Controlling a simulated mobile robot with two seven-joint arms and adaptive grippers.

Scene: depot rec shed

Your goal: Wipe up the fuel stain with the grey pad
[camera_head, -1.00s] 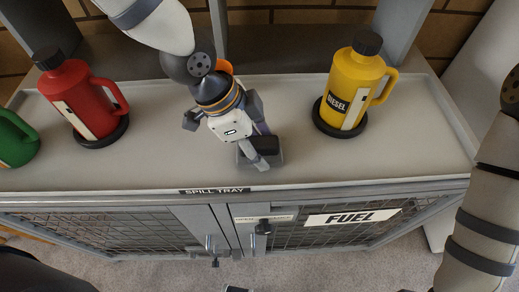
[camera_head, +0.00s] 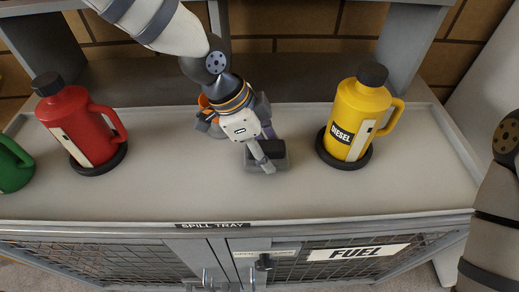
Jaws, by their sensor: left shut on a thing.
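The grey pad (camera_head: 281,161) is a small dark-topped block on the spill tray (camera_head: 330,196), between the red and yellow jugs. My left gripper (camera_head: 266,157) reaches down from the back and is shut on the pad, with one finger across its front. The pad looks down on or very close to the tray surface; the exact contact is hidden. I see no fuel stain on the visible tray; the area under and behind the gripper is hidden. My right arm shows at the right edge, but its gripper is out of view.
A yellow diesel jug (camera_head: 357,113) stands on a dark round base to the right. A red jug (camera_head: 80,122) and a green jug (camera_head: 14,166) stand left. Something orange (camera_head: 204,101) is partly hidden behind my left gripper. Grey posts rise behind the tray; the front middle is clear.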

